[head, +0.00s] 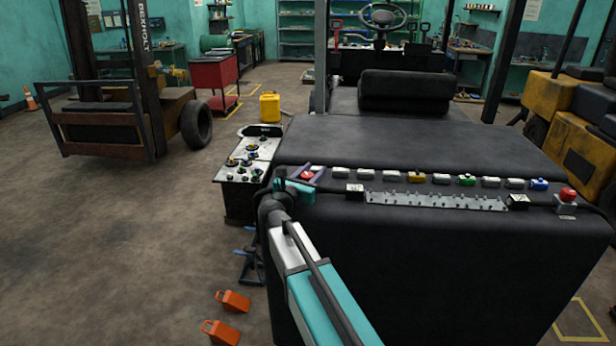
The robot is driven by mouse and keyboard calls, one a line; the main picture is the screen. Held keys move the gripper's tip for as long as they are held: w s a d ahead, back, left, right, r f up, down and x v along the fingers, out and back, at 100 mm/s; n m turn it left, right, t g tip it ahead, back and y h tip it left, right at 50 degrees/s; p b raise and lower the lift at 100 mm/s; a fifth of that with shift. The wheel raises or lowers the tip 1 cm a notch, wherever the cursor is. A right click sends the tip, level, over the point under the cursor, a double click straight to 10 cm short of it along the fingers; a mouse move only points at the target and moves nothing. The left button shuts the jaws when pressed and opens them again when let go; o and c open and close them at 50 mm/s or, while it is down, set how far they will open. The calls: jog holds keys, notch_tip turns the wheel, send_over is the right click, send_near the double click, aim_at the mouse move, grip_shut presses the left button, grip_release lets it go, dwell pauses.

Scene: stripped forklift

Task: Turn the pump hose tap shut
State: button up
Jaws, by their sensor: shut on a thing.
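My gripper (308,176) is at the left end of the row of small parts along the top rear edge of the dark forklift body (420,255). Its two fingers are closed on a small red part, which I take to be the pump hose tap (307,174). The fingers cover much of the tap, and its handle angle is too small to tell. My teal and white arm reaches up to it from the bottom of the view.
Small white, orange, green and blue parts (540,184) line the edge to the right, with a red button (567,195) at the far right. A panel of knobs (250,155) stands close on the left.

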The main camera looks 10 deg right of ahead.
jog(key=shift+s+d+f+m+g+h+b, duration=0.1)
jog(key=shift+m+g+h+b, duration=0.75)
jog(key=shift+b, duration=0.45)
jog(key=shift+s+d+f+m+g+h+b, duration=0.1)
jog(key=shift+m+g+h+b, duration=0.75)
jog(key=shift+b, duration=0.45)
jog(key=shift+s+d+r+m+g+h+b, duration=0.1)
jog(key=shift+s+r+m+g+h+b, duration=0.1)
jog(key=shift+m+g+h+b, duration=0.55)
jog(key=shift+s+g+b, duration=0.1)
jog(key=shift+g+b, duration=0.35)
jog(key=shift+b, duration=0.05)
jog(key=shift+r, duration=0.15)
jog(key=o, duration=1)
jog(key=shift+o, duration=0.2)
jog(key=shift+s+d+g, duration=0.1)
jog(key=shift+g, duration=0.2)
